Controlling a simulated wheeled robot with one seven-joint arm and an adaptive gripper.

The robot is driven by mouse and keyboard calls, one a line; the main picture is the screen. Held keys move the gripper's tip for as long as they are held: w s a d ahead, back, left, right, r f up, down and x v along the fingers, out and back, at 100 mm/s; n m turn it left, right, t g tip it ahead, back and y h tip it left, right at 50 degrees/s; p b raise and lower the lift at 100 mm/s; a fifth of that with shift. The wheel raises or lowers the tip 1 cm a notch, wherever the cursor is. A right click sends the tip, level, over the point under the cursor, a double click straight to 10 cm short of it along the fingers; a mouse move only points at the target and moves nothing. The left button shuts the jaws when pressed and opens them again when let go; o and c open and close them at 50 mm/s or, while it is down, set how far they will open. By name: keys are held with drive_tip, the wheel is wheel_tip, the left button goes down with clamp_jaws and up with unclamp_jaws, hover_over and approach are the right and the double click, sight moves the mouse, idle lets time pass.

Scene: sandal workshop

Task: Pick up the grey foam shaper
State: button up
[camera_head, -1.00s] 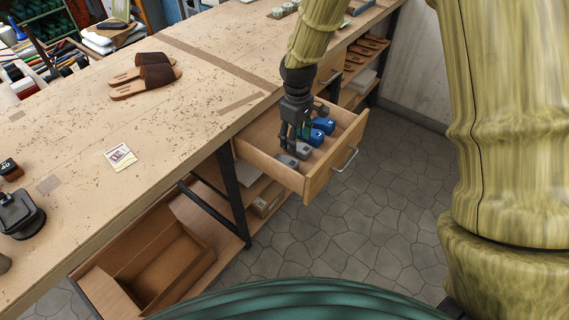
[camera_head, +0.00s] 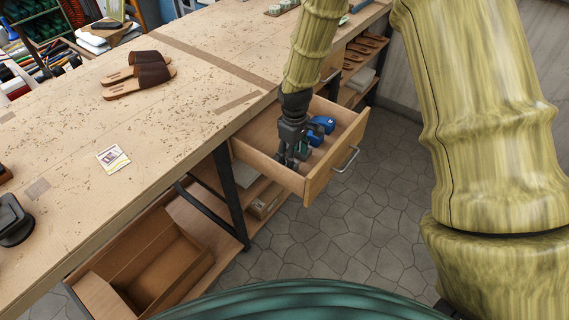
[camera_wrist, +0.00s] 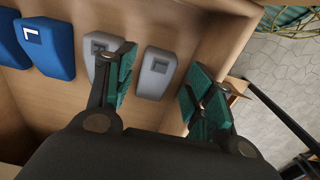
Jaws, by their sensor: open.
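Two grey foam shapers lie in the open drawer (camera_head: 325,172). In the wrist view, one grey shaper (camera_wrist: 155,73) lies between the two green-padded fingers of my open gripper (camera_wrist: 160,80), with no finger seen closed on it. The other grey shaper (camera_wrist: 103,48) lies just left of it, partly covered by the left finger. In the head view my gripper (camera_head: 289,161) points down into the near end of the drawer and largely hides the grey shapers.
Blue shapers (camera_head: 322,124) lie in the drawer beside the grey ones; one blue shaper (camera_wrist: 45,45) has a white letter. The drawer's wooden wall (camera_wrist: 205,50) is close to the right finger. Brown sandals (camera_head: 140,76) and a card (camera_head: 112,158) lie on the workbench (camera_head: 190,110).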

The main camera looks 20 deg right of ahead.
drive_tip(key=shift+f+p, duration=0.6)
drive_tip(key=shift+f, duration=2.1)
drive_tip(key=shift+c, duration=0.2)
drive_tip(key=c, duration=0.4)
